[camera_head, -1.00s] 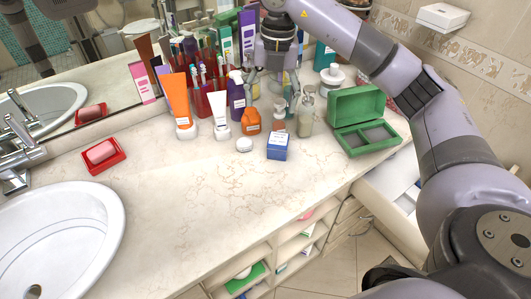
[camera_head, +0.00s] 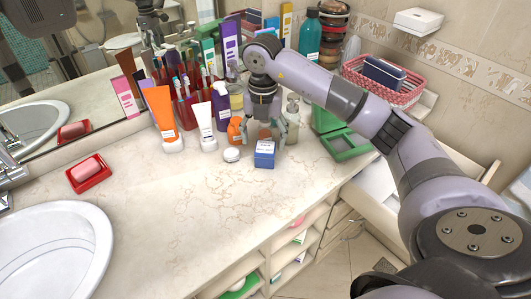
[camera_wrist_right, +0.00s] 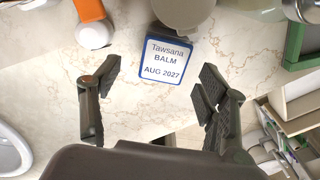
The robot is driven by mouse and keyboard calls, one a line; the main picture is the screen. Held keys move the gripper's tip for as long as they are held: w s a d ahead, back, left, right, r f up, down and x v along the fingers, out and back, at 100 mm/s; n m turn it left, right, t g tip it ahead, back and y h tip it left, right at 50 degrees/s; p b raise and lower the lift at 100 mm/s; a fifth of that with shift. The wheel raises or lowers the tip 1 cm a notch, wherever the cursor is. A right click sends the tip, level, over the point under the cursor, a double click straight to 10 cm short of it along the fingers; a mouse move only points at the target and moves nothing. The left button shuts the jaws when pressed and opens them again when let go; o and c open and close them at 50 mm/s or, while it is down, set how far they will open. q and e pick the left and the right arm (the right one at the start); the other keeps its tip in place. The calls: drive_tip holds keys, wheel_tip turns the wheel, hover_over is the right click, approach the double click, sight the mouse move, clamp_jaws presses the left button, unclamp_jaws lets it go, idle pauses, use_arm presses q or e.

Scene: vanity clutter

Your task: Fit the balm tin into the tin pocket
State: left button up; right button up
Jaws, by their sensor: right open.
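The balm tin (camera_head: 264,158) is a small blue block with a white label, standing on the marble counter near its front edge. In the right wrist view its label (camera_wrist_right: 166,61) reads "Tawsana BALM AUG 2027". In the wrist view the tin shows between and beyond the two spread fingers (camera_wrist_right: 160,78), touching neither. The green case (camera_head: 343,150) with recessed compartments stands open to the right, partly hidden by my right arm. I cannot tell which recess is the tin pocket. My left gripper is not seen.
An orange bottle (camera_head: 235,131), a white tube (camera_head: 205,123) and a pump bottle (camera_head: 291,120) crowd the gripper. The counter's front left (camera_head: 190,210) is clear. A red basket (camera_head: 403,92) stands back right.

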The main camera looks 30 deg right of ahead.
sight(266, 147)
drive_tip(key=f, duration=0.1)
drive_tip(key=f+p, duration=0.1)
drive_tip(key=f, duration=0.1)
drive_tip(key=f+p, duration=0.1)
drive_tip(key=shift+d+f, duration=0.15)
drive_tip(key=shift+d, duration=0.2)
drive_tip(key=shift+f, duration=0.55)
drive_tip(key=shift+c, duration=0.5)
drive_tip(key=c, duration=1.3)
drive_tip(key=shift+r, duration=0.1)
wheel_tip(266, 147, up, 8)
drive_tip(key=shift+w+b, duration=0.15)
drive_tip(key=shift+b, duration=0.8)
wheel_tip(266, 147, up, 12)
drive_tip(key=shift+f+p, duration=0.1)
drive_tip(key=shift+p, duration=0.75)
